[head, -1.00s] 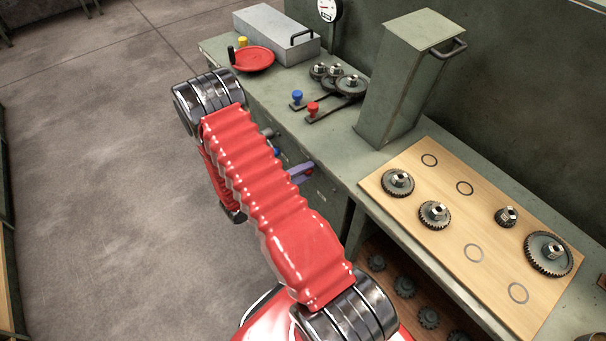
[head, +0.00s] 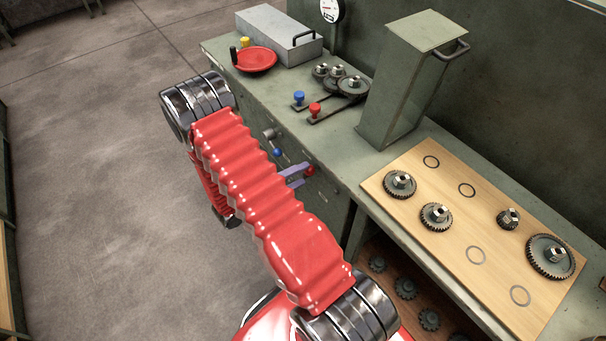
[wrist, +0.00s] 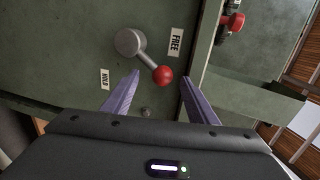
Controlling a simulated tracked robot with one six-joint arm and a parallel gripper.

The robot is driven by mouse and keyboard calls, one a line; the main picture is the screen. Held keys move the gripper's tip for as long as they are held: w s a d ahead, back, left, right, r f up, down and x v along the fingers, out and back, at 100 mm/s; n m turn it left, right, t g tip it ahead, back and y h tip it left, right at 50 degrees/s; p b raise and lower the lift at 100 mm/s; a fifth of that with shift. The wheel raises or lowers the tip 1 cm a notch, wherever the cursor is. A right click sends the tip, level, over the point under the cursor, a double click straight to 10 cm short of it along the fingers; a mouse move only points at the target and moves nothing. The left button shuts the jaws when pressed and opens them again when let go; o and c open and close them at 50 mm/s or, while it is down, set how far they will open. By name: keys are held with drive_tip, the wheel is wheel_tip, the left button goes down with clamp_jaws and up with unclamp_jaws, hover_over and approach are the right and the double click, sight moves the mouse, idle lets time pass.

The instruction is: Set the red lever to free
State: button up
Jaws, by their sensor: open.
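The red lever has a grey round hub (wrist: 129,41) on the green cabinet front and a red ball (wrist: 162,75) at its end. In the wrist view its arm slants down-right, pointing between the FREE label (wrist: 175,41) and the HOLD label (wrist: 104,78). My gripper (wrist: 160,78) is open, its purple fingers on either side of the red ball with visible gaps. In the head view the red ball (head: 310,170) shows just beyond the finger tips; the rest of the lever is hidden there.
A blue-ended lever (head: 277,152) is on the same cabinet front, close to my arm. Red (head: 315,108) and blue (head: 299,97) knobs, gears and a green box (head: 405,85) stand on the bench above. A wooden board (head: 420,180) holds several gears. Floor on the left is clear.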

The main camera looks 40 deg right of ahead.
drive_tip(key=a+r, duration=0.2)
drive_tip(key=a, duration=0.9)
drive_tip(key=shift+w, duration=0.35)
drive_tip(key=s+a+f+m+g+y, duration=0.2)
drive_tip(key=s+m+g, duration=0.1)
drive_tip(key=s+m, duration=0.5)
drive_tip(key=s+a+r+m+g+y, duration=0.25)
drive_tip(key=a+r+m+y, duration=0.45)
drive_tip(key=m, duration=0.7)
drive_tip(key=s+a+r+m+t+y, duration=0.1)
drive_tip(key=r+m+t, duration=0.3)
drive_tip(key=r, duration=0.5)
drive_tip(key=s+a+r+m+t+y, duration=0.1)
drive_tip(key=a+r+m+t+y, duration=0.2)
drive_tip(key=r, duration=0.6)
drive_tip(key=s+a+r+m+t+y, duration=0.1)
drive_tip(key=r+m+t, duration=0.4)
drive_tip(key=r, duration=0.5)
drive_tip(key=shift+s+a+m+y, duration=0.25)
drive_tip(key=shift+a+m+y, duration=0.35)
drive_tip(key=shift+a+y, duration=0.45)
